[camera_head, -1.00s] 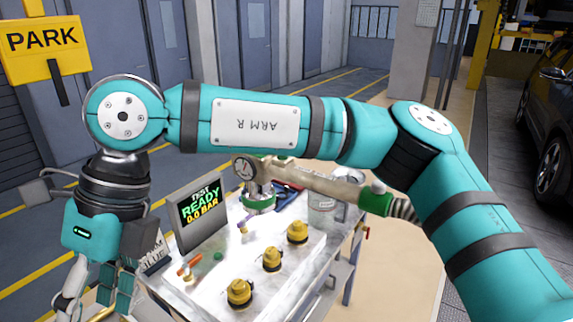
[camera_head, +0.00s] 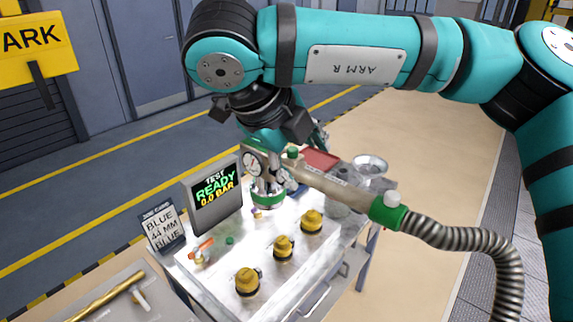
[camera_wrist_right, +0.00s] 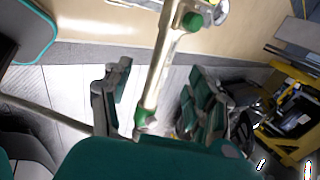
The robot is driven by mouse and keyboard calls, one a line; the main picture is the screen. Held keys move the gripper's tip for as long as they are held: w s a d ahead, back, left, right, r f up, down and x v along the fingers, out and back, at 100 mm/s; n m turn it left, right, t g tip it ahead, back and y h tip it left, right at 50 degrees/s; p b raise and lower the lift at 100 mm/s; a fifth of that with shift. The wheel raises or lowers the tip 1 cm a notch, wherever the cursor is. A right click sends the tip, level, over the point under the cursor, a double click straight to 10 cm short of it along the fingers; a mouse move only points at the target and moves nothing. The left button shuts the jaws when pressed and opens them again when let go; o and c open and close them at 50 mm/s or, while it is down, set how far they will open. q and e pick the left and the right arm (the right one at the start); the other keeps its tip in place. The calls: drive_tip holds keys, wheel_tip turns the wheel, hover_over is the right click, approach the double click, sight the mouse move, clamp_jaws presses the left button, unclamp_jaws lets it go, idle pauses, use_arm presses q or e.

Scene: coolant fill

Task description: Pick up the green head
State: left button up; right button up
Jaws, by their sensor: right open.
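The green head (camera_head: 268,198) stands on the table in the head view. It has a green ring low on its body, round gauges, and a pale pipe handle running right to a green collar (camera_head: 388,212) and a ribbed metal hose. My right gripper (camera_head: 266,142) is just above the head, its fingers mostly hidden there by the wrist. In the right wrist view the right gripper (camera_wrist_right: 157,95) is open, with the pale handle (camera_wrist_right: 163,60) running between its spread fingers. I cannot tell whether it touches. My left gripper is not in view.
Three yellow caps (camera_head: 283,247) stand in a row on the table. A screen (camera_head: 215,195) reads TEST READY 0.0 BAR. A small sign (camera_head: 163,228) reads BLUE 44 MM. A red tray (camera_head: 320,160) and a metal bowl (camera_head: 370,165) are behind. A gold bar (camera_head: 108,297) lies at lower left.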

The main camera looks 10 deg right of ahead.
sight(315, 177)
drive_tip(key=shift+p+x, duration=0.3)
drive_tip(key=shift+x, duration=0.85)
drive_tip(key=shift+w+d+f, duration=0.1)
drive_tip(key=shift+d+f, duration=0.05)
drive_tip(key=shift+f, duration=0.15)
drive_tip(key=shift+w+d+f+p, duration=0.1)
drive_tip(key=shift+f+p, duration=0.05)
drive_tip(key=shift+p, duration=0.3)
drive_tip(key=p+x, duration=0.2)
drive_tip(key=x, duration=0.2)
drive_tip(key=shift+w+d, duration=0.15)
drive_tip(key=shift+w, duration=0.1)
drive_tip(key=shift+w+d+f+p, duration=0.1)
drive_tip(key=shift+f+p, duration=0.1)
drive_tip(key=shift+p, duration=0.1)
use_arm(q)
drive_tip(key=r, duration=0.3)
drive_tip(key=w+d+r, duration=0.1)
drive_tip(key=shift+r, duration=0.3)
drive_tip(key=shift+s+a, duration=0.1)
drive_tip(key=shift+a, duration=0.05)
